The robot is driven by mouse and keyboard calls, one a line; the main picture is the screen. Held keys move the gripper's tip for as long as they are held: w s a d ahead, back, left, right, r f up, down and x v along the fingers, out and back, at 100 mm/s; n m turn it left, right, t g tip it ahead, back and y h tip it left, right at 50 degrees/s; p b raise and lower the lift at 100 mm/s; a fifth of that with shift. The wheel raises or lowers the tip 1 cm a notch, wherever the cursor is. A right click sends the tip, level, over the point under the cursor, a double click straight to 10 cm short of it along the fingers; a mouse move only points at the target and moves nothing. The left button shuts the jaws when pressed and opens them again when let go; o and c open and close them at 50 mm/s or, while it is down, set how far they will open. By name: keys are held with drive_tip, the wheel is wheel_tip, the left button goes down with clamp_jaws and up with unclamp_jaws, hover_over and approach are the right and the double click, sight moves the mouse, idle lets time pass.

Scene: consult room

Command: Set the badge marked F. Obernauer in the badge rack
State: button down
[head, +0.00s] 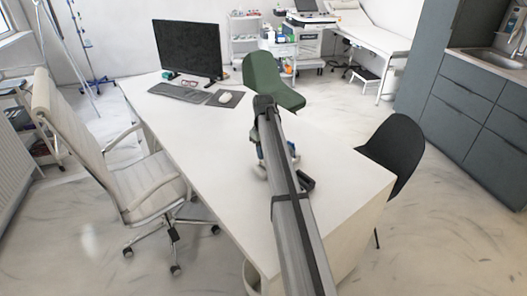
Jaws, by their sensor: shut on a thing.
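My own arm reaches up the picture over the white desk (345,185) and covers the middle of it. My gripper cannot be made out behind the arm, nor can anything it holds. Small blue and pale shapes show on both sides of the arm, too small and covered to identify. A small black object (306,181) shows just right of the arm, over the desk; I cannot tell whether it is the badge rack. No badge and no name can be read in this view.
A monitor (188,48), keyboard (180,92), mouse (226,98) on a dark mat and glasses (190,83) occupy the desk's far left. A green chair (268,80), black chair (398,150) and cream office chair (150,185) surround it. The desk's near right is bare.

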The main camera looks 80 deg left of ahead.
sight(263, 166)
drive_tip(key=shift+f, duration=1.75)
idle(1.7)
drive_tip(key=c, duration=0.9)
unclamp_jaws()
drive_tip(key=shift+o, duration=0.2)
drive_tip(key=shift+o, duration=0.9)
drive_tip(key=shift+r, duration=0.2)
drive_tip(key=shift+r, duration=3.35)
